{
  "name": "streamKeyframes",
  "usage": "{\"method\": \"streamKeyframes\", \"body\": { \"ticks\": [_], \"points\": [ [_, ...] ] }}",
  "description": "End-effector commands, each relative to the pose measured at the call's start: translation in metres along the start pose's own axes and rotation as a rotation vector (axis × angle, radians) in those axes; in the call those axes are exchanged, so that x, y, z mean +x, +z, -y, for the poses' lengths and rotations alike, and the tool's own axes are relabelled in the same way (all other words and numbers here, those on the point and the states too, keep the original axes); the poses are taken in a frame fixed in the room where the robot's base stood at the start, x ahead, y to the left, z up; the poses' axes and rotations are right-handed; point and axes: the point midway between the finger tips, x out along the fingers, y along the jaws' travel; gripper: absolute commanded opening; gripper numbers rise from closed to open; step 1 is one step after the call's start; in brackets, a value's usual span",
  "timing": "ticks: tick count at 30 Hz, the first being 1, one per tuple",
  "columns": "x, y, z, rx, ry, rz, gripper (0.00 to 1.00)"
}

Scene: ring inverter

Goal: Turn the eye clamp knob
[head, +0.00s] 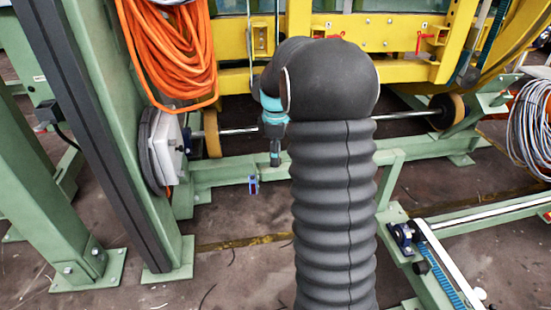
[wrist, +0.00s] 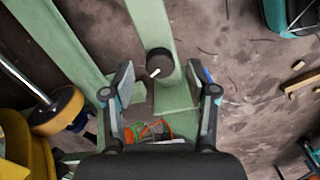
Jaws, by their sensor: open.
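The knob (wrist: 159,62), round and black with a pale pointer mark, shows in the wrist view on a light green beam. I take it for the eye clamp knob. My gripper (wrist: 158,74) is open, with one finger on each side of the knob's position in the picture. Floor and beam show between the fingers and the knob, and no contact is visible. How far the knob lies beyond the fingertips is hard to tell. In the head view my arm, dark with teal parts, hides much of the middle, and I cannot make out this knob there.
Green frame beams (head: 240,170) and a yellow frame (head: 400,65) stand ahead. An orange hose coil (head: 172,50) hangs at left, and a grey cable coil (head: 532,120) at right. A yellow wheel (wrist: 57,110) on a rod is left of my gripper.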

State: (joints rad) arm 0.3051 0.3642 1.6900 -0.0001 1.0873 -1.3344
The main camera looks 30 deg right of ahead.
Motion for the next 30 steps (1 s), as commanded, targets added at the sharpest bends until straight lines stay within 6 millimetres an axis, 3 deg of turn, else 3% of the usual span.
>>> {"method": "streamKeyframes", "body": {
  "ticks": [4, 13, 14, 18, 21, 30],
  "points": [
    [0.0101, 0.0000, 0.0000, 0.000, 0.000, 0.000, 0.58],
    [0.0118, 0.0000, 0.0000, 0.000, 0.000, 0.000, 0.58],
    [0.0118, 0.0000, 0.0000, 0.000, 0.000, 0.000, 0.55],
    [0.0117, 0.0000, 0.0000, 0.000, 0.000, 0.000, 0.20],
    [0.0116, 0.0000, 0.0000, 0.000, 0.000, 0.000, 0.00],
    [0.0110, 0.0000, 0.0000, 0.025, 0.000, 0.000, 0.00]
  ]
}}
